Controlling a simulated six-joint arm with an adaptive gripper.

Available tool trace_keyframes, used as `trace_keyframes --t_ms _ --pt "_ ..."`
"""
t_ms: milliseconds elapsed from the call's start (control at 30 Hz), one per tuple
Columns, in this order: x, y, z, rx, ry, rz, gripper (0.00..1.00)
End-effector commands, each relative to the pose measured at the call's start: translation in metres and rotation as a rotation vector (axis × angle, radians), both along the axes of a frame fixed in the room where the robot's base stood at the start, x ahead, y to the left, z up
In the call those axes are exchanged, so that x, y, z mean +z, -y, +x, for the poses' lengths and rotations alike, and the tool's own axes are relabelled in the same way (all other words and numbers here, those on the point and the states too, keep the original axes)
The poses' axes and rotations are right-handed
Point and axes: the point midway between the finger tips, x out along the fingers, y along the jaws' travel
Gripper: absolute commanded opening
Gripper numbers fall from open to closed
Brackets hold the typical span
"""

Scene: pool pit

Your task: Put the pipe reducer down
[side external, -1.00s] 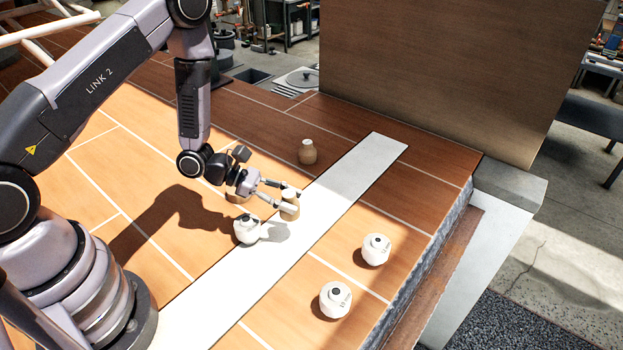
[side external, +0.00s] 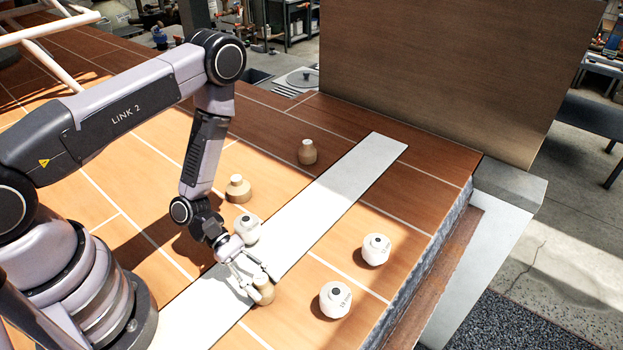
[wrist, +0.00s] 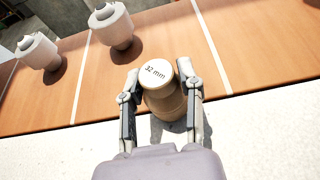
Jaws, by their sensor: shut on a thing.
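My gripper (side external: 252,284) is shut on a tan pipe reducer (side external: 264,292), near the front edge of the pale strip. In the wrist view the reducer (wrist: 164,97) sits between both fingers (wrist: 162,98), and its pale top face reads "32 mm". It looks roughly upright. A shadow lies beside it on the pale strip; I cannot tell if it touches the surface. Two similar tan reducers stand apart: one (side external: 238,191) left of the strip and one (side external: 307,154) farther back.
A white fitting (side external: 246,230) stands just behind my gripper. Two more white fittings (side external: 376,250) (side external: 335,299) stand on the tiles to the right. The pale strip (side external: 345,178) is clear toward the back. The deck's edge (side external: 428,262) drops off at right.

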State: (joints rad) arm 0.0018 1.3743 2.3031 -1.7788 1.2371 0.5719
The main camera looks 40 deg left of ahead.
Motion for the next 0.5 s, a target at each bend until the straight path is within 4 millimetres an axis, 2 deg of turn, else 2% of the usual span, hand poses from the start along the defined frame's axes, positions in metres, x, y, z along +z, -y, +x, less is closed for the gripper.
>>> trace_keyframes --t_ms 367,400,500 --pt "-0.0051 0.0000 0.0003 0.001 -0.001 0.000 0.00" --pt "-0.0049 -0.0001 0.0003 0.001 0.000 0.000 0.39" --pt "-0.0048 -0.0001 0.0004 0.001 0.000 0.000 0.52"
